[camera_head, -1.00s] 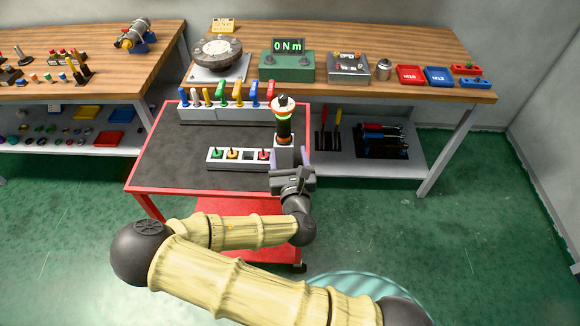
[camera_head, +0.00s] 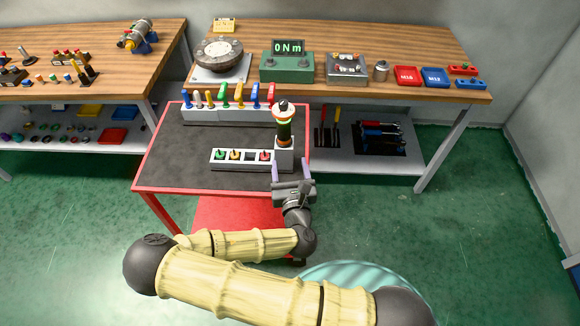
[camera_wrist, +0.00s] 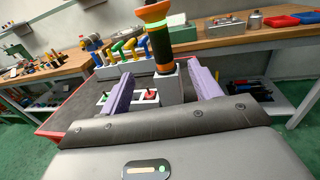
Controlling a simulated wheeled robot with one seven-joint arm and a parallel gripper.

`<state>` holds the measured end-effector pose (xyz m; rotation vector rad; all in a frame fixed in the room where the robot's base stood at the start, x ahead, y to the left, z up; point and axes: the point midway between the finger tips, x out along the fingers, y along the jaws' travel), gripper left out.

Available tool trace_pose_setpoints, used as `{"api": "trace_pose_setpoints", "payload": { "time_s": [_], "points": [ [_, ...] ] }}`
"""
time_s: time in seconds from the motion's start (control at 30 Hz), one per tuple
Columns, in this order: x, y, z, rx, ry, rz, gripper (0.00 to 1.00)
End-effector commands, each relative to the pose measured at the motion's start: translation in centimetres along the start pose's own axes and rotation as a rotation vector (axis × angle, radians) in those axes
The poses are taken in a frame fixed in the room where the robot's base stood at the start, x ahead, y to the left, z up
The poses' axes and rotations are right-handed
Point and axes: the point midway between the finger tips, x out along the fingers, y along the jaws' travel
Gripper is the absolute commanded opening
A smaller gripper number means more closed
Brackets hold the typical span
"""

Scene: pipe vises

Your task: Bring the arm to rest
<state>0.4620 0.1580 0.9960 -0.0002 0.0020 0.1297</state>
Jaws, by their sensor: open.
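My gripper (camera_head: 289,172) is at the front right edge of the red cart. Its two purple fingers are spread apart with nothing between them; they also show apart in the wrist view (camera_wrist: 160,92). Just beyond the fingers, a black and orange tool with a green ring (camera_head: 284,128) stands upright in a light grey holder (camera_head: 284,157) on the cart. It also shows in the wrist view (camera_wrist: 160,40), beyond the open fingers. My arm is bent and reaches forward over the floor.
The red cart (camera_head: 160,187) carries a low socket block (camera_head: 241,156) and a rack of coloured-handled tools (camera_head: 228,117). Behind it, a wooden bench (camera_head: 400,40) holds a green torque display (camera_head: 287,68), a round vise (camera_head: 220,55) and bins. The floor at right is clear.

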Motion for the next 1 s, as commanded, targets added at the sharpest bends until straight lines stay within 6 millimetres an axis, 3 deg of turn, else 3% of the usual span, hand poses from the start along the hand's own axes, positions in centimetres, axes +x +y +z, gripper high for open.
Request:
{"api": "trace_pose_setpoints", "payload": {
  "time_s": [0.57,0.77,1.0],
  "points": [
    [0.1,-0.5,-0.1,0.029,0.014,-0.023,0.63],
    [0.3,-4.3,-1.9,0.300,0.122,-0.220,0.63],
    [-1.2,-8.9,-5.1,0.833,0.269,-0.598,0.63]
  ]
}}
